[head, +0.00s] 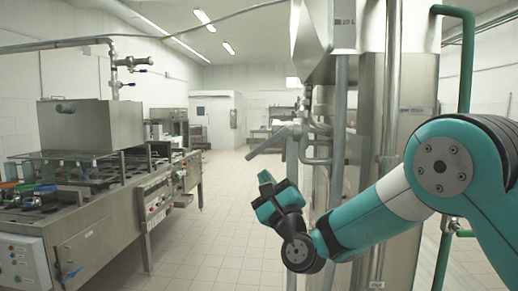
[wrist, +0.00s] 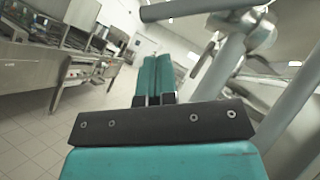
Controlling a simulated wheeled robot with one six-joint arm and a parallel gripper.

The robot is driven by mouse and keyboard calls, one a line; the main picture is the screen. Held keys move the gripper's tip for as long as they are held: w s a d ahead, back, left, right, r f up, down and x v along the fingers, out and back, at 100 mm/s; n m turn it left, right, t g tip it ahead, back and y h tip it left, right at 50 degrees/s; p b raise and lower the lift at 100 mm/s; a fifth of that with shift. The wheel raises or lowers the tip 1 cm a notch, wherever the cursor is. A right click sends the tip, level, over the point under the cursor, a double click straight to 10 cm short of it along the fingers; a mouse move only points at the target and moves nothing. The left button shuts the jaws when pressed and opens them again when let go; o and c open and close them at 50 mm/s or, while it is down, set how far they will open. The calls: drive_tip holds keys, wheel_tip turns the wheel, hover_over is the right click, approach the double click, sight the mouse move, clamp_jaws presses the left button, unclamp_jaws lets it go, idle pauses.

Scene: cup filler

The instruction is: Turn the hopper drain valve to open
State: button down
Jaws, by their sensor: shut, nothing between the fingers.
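The drain valve (wrist: 252,38) shows at the upper right of the wrist view, with a long grey lever (wrist: 195,9) running left from it across the top. In the head view the lever (head: 272,140) slants down to the left from the pipework under the tall steel hopper (head: 335,45). My gripper (head: 266,178) is just below the lever's lower end in the head view. In the wrist view its teal fingers (wrist: 157,68) are together, empty, with a gap between them and the lever. The depth between fingers and lever is hard to tell.
Vertical pipes (head: 340,130) and a steel column stand close right of my gripper. A cup filler line (head: 75,235) with a steel tank (head: 90,125) runs along the left. The tiled floor (head: 220,200) between is clear.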

sight(267, 144)
drive_tip(key=a+r+p, duration=0.2)
drive_tip(key=p, duration=0.1)
drive_tip(key=shift+r+p, duration=0.25)
drive_tip(key=shift+p, duration=0.05)
drive_tip(key=shift+d+m, duration=0.1)
drive_tip(key=shift+m, duration=0.2)
